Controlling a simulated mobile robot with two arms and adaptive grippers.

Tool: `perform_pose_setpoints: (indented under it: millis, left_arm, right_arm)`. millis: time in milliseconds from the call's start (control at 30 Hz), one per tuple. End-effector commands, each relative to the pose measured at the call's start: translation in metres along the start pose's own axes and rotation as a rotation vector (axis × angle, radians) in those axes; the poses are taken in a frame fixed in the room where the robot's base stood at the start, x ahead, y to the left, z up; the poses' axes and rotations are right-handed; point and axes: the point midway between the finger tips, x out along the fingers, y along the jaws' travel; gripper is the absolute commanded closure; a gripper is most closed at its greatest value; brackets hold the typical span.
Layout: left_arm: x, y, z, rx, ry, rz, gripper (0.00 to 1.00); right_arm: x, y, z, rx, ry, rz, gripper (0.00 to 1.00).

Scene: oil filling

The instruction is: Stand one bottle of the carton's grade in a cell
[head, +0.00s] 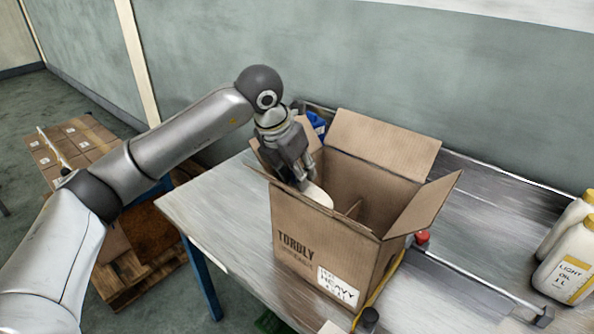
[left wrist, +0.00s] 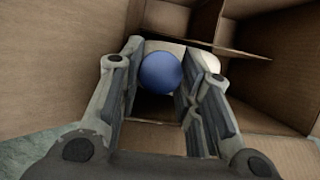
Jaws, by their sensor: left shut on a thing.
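The open brown carton (head: 300,240) stands on the table, its flaps spread and a label reading "HEAVY" on its front. Cardboard dividers (head: 352,209) form cells inside it; they also show in the left wrist view (left wrist: 228,35). My left gripper (head: 303,182) reaches down into the carton at its left side and is shut on a white bottle (head: 318,196). The bottle's blue cap (left wrist: 161,73) shows between the fingers in the left wrist view. The bottle looks tilted in the head view. Its lower end is hidden, so I cannot tell whether it touches the carton floor. My right gripper is out of view.
White bottles labelled "LIGHT OIL" (head: 567,262) stand at the right of the table (head: 480,225). A blue object (head: 316,124) is partly hidden behind the carton. A red knob (head: 421,237) and a rail lie right of the carton. Small boxes (head: 75,142) sit at the left.

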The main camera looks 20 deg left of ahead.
Motion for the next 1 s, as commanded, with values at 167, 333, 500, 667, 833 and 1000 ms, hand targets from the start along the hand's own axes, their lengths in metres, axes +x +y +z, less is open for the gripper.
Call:
perform_pose_setpoints:
  millis: [167,333,500,667,833,1000]
  left_arm:
    - [0.003,0.0,0.0,0.0,-0.007,-0.001,1.0]
    - [0.007,0.0,-0.002,0.0,-0.007,-0.001,1.0]
    - [0.011,0.0,-0.004,0.0,-0.007,-0.001,1.0]
    - [0.015,0.0,-0.005,0.0,-0.007,-0.001,1.0]
    - [0.019,0.0,-0.007,0.0,-0.007,0.0,1.0]
    - [0.021,0.0,-0.008,0.0,-0.007,0.0,0.64]
  right_arm:
    - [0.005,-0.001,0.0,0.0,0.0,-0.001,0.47]
    - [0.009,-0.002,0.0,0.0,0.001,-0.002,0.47]
    - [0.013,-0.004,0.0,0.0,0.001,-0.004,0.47]
    - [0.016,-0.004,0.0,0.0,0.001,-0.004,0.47]
    - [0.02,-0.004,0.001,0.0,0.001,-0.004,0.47]
    - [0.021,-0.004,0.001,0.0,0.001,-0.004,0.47]
